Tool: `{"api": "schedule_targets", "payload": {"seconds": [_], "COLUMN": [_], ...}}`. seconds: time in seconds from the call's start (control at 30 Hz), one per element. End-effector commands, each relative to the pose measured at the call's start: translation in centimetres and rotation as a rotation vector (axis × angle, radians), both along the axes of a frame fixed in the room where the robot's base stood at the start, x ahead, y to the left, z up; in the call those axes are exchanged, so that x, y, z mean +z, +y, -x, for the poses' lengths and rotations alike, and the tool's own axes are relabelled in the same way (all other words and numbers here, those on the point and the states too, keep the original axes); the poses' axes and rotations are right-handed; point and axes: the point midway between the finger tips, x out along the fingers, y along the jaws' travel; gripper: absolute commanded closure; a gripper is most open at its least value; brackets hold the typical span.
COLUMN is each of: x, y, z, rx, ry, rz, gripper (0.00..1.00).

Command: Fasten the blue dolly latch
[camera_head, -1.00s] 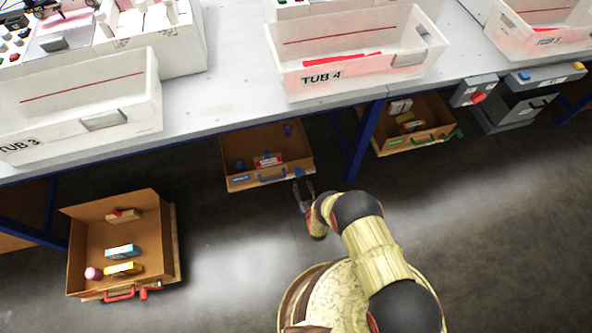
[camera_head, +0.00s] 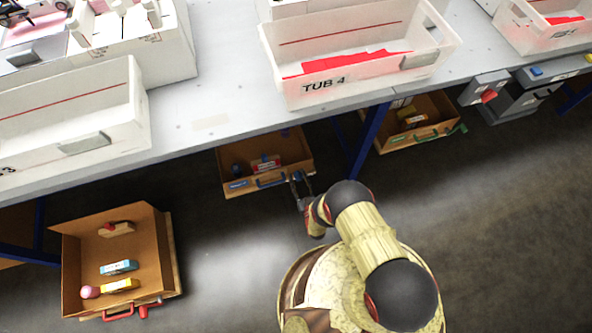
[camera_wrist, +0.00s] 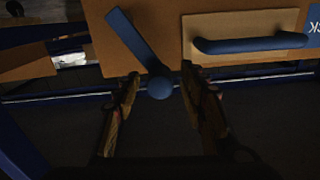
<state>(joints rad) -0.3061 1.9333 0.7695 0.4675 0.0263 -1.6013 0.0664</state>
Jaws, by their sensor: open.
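The blue dolly is an open brown box (camera_head: 250,148) under the table, with a blue handle (camera_head: 271,181) on its front. In the wrist view its brown front panel (camera_wrist: 165,20) fills the top, and the blue handle (camera_wrist: 255,44) is at the right. A blue latch lever (camera_wrist: 135,40) slants down to the right and ends in a round knob (camera_wrist: 160,88). My gripper (camera_head: 299,177) is at the box's front right corner. In the wrist view my gripper (camera_wrist: 160,84) is open, its fingers on either side of the knob with gaps showing.
A box with a green handle (camera_head: 437,133) stands under the table at right, beyond a blue table leg (camera_head: 370,138). A box with a red handle (camera_head: 118,313) is at lower left. Tub 4 (camera_head: 300,92) is on the table above. Dark floor around my gripper is clear.

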Motion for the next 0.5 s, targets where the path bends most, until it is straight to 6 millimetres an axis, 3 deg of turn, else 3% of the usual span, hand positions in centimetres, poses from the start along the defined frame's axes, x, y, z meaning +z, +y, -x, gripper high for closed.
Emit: {"api": "schedule_targets", "payload": {"seconds": [0.33,0.5], "x": [-0.07,-0.06], "y": [-0.02,-0.01], "z": [0.26,0.25], "rx": [0.000,0.000], "ry": [0.002,0.002], "rz": [0.001,0.001], "gripper": [0.58,0.67]}}
